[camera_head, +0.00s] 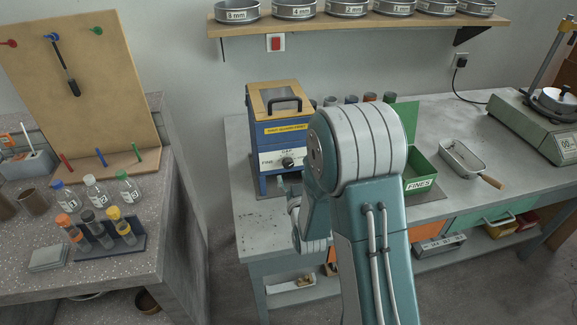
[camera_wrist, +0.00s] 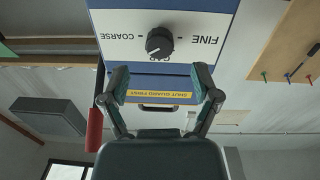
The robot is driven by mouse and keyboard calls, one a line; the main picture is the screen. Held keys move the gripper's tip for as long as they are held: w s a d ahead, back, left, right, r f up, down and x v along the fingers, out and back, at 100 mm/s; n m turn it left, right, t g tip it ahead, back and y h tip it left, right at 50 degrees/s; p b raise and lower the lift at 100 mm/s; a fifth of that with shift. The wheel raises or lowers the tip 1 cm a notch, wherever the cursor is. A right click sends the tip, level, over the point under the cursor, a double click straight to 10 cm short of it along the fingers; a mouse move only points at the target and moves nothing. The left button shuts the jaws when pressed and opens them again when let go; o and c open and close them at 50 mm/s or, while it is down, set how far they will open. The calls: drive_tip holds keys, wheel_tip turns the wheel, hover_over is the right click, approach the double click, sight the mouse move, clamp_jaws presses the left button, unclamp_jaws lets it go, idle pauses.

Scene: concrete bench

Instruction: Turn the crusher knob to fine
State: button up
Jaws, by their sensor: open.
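The crusher (camera_head: 271,105) is a blue box with a wooden top and a black handle, standing on the bench. Its black knob (camera_head: 288,162) sits on a white front panel, with FINE at the left in the head view. In the wrist view, which is upside down, the knob (camera_wrist: 159,42) lies between COARSE (camera_wrist: 117,36) at left and FINE (camera_wrist: 205,40) at right. Its exact pointer direction is hard to tell. My gripper (camera_wrist: 160,82) is open and empty, its fingers spread below the knob in the picture and apart from it. My arm partly hides it in the head view.
A green FINES box (camera_head: 420,184) stands right of the crusher, partly behind my arm. A side table with bottles (camera_head: 95,190) is at left. Bare bench shows left of the crusher.

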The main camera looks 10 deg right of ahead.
sight(289, 166)
drive_tip(key=w, duration=0.5)
drive_tip(key=shift+c, duration=0.3)
clamp_jaws()
